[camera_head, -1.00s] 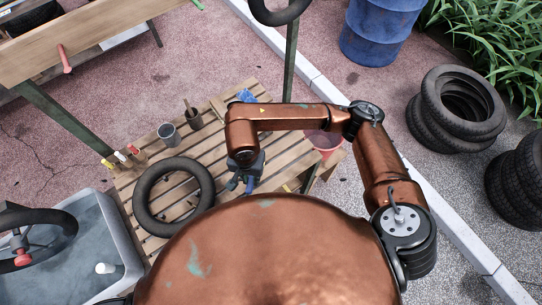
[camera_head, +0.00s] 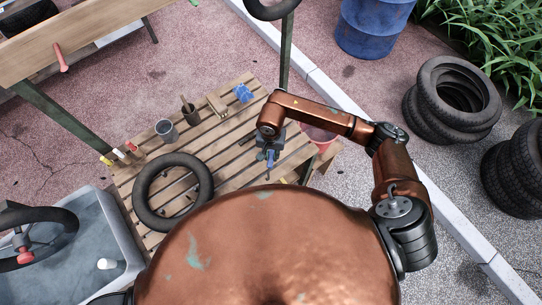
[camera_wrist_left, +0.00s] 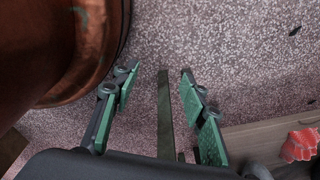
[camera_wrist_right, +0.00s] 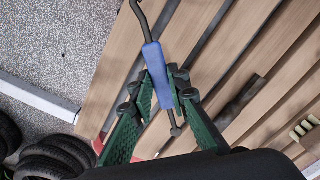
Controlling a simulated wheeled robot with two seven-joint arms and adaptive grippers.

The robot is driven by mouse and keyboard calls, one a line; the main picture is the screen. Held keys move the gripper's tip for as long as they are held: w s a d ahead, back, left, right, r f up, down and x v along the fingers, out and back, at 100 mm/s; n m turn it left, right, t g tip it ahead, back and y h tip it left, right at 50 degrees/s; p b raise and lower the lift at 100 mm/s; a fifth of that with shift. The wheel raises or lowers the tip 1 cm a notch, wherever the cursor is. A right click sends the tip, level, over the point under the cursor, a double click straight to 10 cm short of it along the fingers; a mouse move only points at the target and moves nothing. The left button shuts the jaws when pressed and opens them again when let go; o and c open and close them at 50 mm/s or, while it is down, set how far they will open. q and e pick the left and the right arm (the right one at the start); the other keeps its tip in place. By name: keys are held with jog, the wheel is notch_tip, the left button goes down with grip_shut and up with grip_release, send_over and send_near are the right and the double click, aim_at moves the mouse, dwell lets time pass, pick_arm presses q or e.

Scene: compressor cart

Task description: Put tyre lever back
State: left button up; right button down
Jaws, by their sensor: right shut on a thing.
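My right gripper (camera_head: 270,148) is over the right part of the slatted wooden table (camera_head: 228,160). It is shut on the tyre lever, whose blue handle (camera_wrist_right: 159,76) sits between the green finger pads in the right wrist view. The lever's dark hooked end points to the top of that view, and a dark rod ends just past the fingers. The lever looks held above the slats; the exact gap cannot be told. My left gripper (camera_wrist_left: 156,78) shows only in its own wrist view, open and empty, with a dark green post (camera_wrist_left: 165,115) beyond the fingers.
A red bucket (camera_head: 322,136) stands to the right. A water tub (camera_head: 75,265) is at lower left.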

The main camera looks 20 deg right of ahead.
aim_at(271, 157)
jog(key=shift+f, duration=0.75)
jog(key=shift+f, duration=0.15)
jog(key=c, duration=1.8)
grip_release()
jog(key=shift+c, duration=0.2)
notch_tip(271, 157, up, 12)
